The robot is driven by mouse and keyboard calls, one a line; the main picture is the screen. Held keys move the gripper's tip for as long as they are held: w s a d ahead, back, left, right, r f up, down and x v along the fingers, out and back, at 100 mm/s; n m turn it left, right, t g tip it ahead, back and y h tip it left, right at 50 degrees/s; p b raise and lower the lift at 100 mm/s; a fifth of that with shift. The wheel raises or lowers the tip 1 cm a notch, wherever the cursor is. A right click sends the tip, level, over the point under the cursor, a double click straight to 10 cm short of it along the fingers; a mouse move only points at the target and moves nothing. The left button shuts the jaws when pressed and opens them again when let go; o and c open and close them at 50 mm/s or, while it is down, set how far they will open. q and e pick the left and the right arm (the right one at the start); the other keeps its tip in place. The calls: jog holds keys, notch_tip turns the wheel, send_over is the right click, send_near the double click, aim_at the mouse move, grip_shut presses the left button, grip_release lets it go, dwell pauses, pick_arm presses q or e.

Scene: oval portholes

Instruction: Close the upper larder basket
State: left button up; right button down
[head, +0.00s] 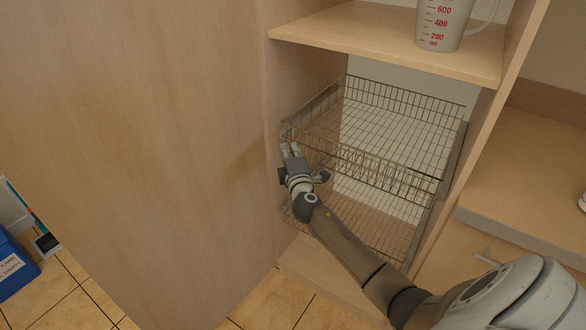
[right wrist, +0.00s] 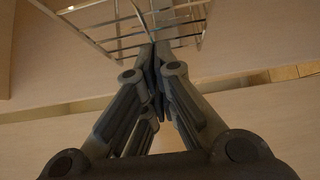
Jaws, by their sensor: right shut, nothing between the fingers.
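The upper larder basket (head: 385,132) is a wire basket inside the wooden cabinet, below the shelf. Its wire front and left side lie close to my right gripper. A lower wire basket (head: 365,222) is beneath it. My right gripper (head: 290,150) is shut and empty at the front left corner of the upper basket. In the right wrist view the shut fingers (right wrist: 156,50) point at basket wires (right wrist: 185,22); I cannot tell whether they touch. My left gripper is not in view.
A shelf (head: 385,38) above holds a measuring jug (head: 443,25). A large wooden door or panel (head: 140,130) stands to the left of the cabinet. A blue bin (head: 14,268) is on the tiled floor at far left. A counter (head: 525,175) is at right.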

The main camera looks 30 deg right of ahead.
jog(key=v, duration=1)
jog(key=shift+a, duration=0.25)
jog(key=shift+f, duration=0.15)
